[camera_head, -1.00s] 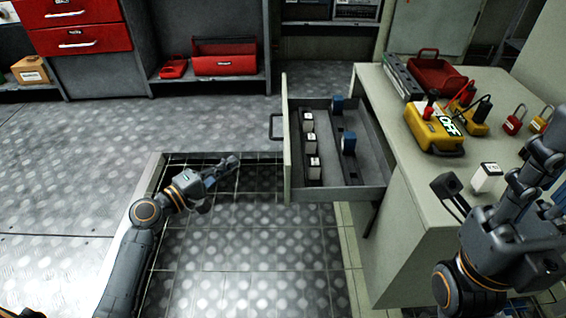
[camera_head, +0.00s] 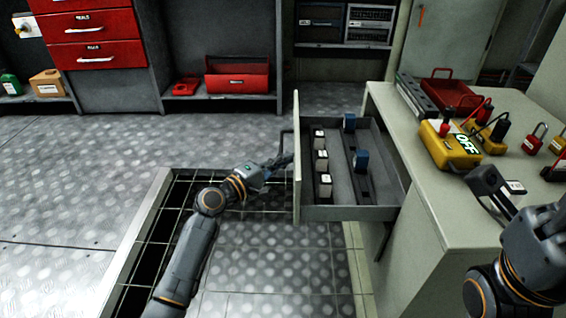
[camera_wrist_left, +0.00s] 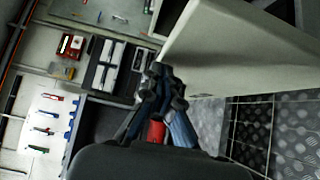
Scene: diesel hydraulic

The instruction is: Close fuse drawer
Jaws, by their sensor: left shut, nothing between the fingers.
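The fuse drawer (camera_head: 386,211) is pulled out from the left side of the pale cabinet. Its pale front panel (camera_head: 297,185) faces left and carries a dark handle (camera_head: 284,141). My left gripper (camera_head: 287,160) is shut and empty, with its fingertips close to the outer face of the front panel, just below the handle; I cannot tell whether they touch. In the left wrist view, the closed fingers (camera_wrist_left: 163,88) are beside a pale panel (camera_wrist_left: 235,48). My right gripper (camera_head: 505,195) appears open above the cabinet top, partly cut off by the frame.
The cabinet top (camera_head: 440,200) holds a yellow device (camera_head: 449,146), a red tray (camera_head: 452,92) and padlocks (camera_head: 537,137). A floor grating (camera_head: 180,215) lies below my left arm. A red toolbox (camera_head: 237,77) sits behind.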

